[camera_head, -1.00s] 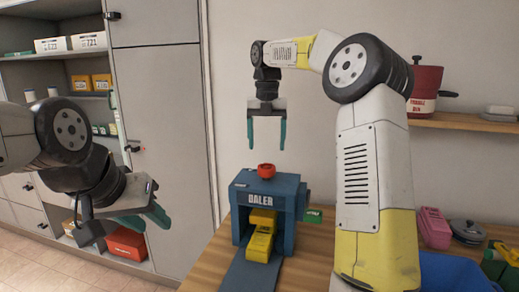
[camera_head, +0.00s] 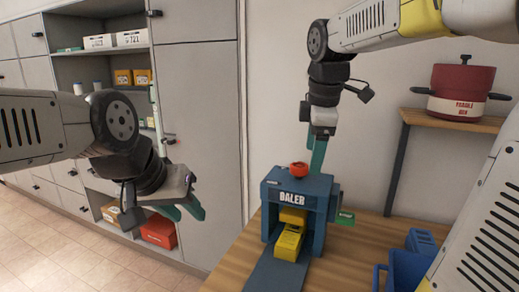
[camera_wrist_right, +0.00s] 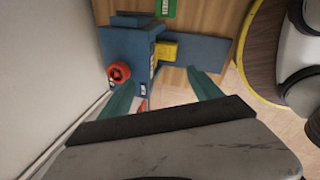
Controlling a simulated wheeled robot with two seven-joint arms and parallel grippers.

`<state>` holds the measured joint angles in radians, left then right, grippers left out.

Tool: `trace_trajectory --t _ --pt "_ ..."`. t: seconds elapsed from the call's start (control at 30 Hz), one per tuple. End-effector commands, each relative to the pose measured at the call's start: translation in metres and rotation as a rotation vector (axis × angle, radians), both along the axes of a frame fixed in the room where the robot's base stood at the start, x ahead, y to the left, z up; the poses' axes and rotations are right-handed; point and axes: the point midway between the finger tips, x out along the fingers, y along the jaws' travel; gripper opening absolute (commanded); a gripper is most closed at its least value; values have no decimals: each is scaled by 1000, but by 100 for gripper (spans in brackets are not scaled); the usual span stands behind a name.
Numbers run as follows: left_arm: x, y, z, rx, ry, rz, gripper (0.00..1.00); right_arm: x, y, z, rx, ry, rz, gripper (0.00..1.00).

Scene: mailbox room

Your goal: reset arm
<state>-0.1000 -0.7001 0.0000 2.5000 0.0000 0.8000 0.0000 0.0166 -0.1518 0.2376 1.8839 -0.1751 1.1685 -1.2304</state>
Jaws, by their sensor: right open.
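My right gripper (camera_head: 317,155) hangs above and just behind the blue baler (camera_head: 325,197), seen edge-on. In the right wrist view its teal fingers (camera_wrist_right: 162,88) are apart with nothing held between them. The baler (camera_wrist_right: 128,47) with its red knob (camera_wrist_right: 119,72) lies beyond the fingers there. My left gripper (camera_head: 182,208) is at the left, in front of the grey cabinet, with its teal fingers apart and empty.
A yellow object (camera_head: 288,243) sits in the baler's mouth on the wooden table (camera_head: 345,262). A blue bin (camera_head: 405,268) stands at the right. A red pot (camera_head: 461,88) is on a wall shelf (camera_head: 440,119). Grey cabinets (camera_head: 200,100) stand at the left.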

Motion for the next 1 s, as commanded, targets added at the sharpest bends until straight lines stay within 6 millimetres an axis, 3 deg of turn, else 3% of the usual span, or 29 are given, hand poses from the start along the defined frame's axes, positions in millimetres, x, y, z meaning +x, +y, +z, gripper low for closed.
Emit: trace_trajectory --t 0.03,0.3,0.5,0.7,1.0 --pt "0 0 0 0 0 0 36 -16 -3 -2 41 -22 -108 74" --pt "0 0 0 0 0 0 36 -87 -13 -32 366 -97 -750 74" --pt "0 0 0 0 0 0 36 -123 -16 -58 601 -92 -1118 74" --pt "0 0 0 0 0 0 36 -137 -15 -70 712 -73 -1276 74" --pt "0 0 0 0 0 0 36 -138 -15 -71 720 -70 -1290 74"
